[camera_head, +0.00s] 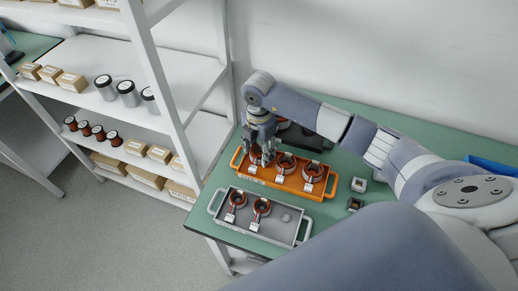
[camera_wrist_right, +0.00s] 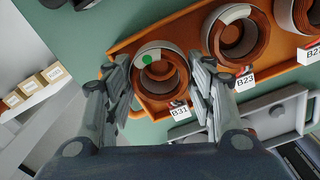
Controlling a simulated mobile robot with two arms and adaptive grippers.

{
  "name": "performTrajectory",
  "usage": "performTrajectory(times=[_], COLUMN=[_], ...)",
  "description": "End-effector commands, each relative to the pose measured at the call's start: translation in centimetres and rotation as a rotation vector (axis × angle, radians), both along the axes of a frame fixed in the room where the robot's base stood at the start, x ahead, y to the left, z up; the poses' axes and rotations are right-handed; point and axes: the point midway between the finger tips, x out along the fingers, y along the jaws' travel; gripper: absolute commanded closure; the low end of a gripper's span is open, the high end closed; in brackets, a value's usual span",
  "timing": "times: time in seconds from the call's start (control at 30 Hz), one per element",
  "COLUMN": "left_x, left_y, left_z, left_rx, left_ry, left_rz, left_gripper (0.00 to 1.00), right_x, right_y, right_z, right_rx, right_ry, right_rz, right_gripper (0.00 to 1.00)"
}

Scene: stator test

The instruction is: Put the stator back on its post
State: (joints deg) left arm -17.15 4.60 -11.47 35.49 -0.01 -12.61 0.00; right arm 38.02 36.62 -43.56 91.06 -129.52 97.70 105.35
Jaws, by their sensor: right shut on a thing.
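My right gripper (camera_head: 259,152) points down at the left end of the orange tray (camera_head: 244,171). It is shut on a copper-wound stator (camera_wrist_right: 173,88) with a green dot and a tag reading B31. The fingers (camera_wrist_right: 160,66) are on either side of this ring in the right wrist view. I cannot tell whether the stator rests in the tray or is just above it. The grey tray (camera_head: 268,236) in front holds two stators (camera_head: 237,199) (camera_head: 261,207) at its left and centre, and a bare round post (camera_head: 286,218) at its right. My left gripper is not in view.
Two more stators (camera_head: 286,163) (camera_head: 312,172) sit in the orange tray, close to the right of the gripper. Small metal-looking blocks (camera_head: 358,185) stand right of the trays on the green table (camera_head: 335,212). A white shelf rack (camera_head: 165,85) stands at left.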

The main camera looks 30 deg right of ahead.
Motion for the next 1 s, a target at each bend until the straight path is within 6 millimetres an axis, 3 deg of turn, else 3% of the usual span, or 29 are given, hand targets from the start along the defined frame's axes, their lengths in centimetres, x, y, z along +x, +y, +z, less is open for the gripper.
performTrajectory(times=[0.57,0.6,0.63,1.0], left_x=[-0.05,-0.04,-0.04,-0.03], left_y=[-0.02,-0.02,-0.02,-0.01], left_z=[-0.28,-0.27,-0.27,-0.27], left_rx=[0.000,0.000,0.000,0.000], left_ry=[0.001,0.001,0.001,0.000], left_rz=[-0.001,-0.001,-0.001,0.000], left_gripper=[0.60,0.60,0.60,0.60], right_x=[0.08,0.09,0.09,0.03], right_y=[0.01,0.00,0.00,-0.01], right_z=[-0.40,-0.40,-0.40,-0.46], right_rx=[0.001,0.001,0.001,0.000], right_ry=[-0.002,-0.002,-0.002,0.000], right_rz=[0.000,0.000,0.000,0.000], right_gripper=[0.85,0.43,0.38,0.36])
